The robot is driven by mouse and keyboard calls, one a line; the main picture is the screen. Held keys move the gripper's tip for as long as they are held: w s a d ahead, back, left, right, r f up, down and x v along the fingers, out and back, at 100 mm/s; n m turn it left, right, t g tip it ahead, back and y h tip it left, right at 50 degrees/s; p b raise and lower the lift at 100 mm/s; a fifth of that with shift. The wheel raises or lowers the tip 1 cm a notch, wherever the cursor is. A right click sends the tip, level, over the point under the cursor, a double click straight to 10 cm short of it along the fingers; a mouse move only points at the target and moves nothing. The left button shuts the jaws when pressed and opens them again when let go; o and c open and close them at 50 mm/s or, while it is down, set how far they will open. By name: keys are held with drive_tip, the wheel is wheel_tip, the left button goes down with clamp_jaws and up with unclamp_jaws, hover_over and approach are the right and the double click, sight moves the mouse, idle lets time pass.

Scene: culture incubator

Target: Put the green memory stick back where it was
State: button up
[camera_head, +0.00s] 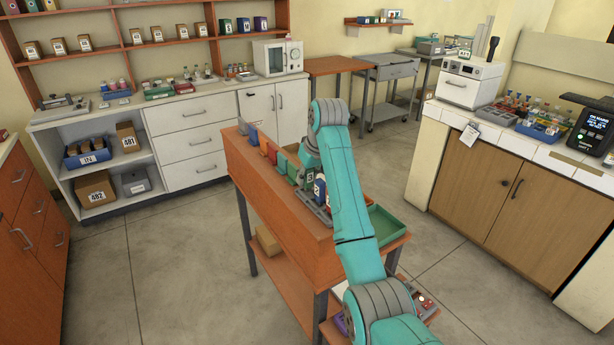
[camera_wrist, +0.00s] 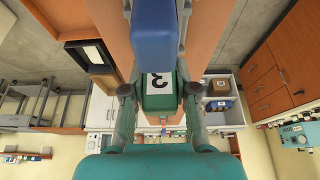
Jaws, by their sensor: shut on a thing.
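The orange workbench (camera_head: 270,192) carries the bin row and a green tray (camera_head: 386,226) at its right end. White drawers (camera_head: 185,140) stand behind it. A tiled counter (camera_head: 540,150) with tube racks stands at right. The floor between is clear.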

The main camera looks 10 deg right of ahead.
drive_tip(key=shift+f, duration=0.5)
drive_tip(key=o, duration=1)
drive_tip(key=shift+c, duration=0.2)
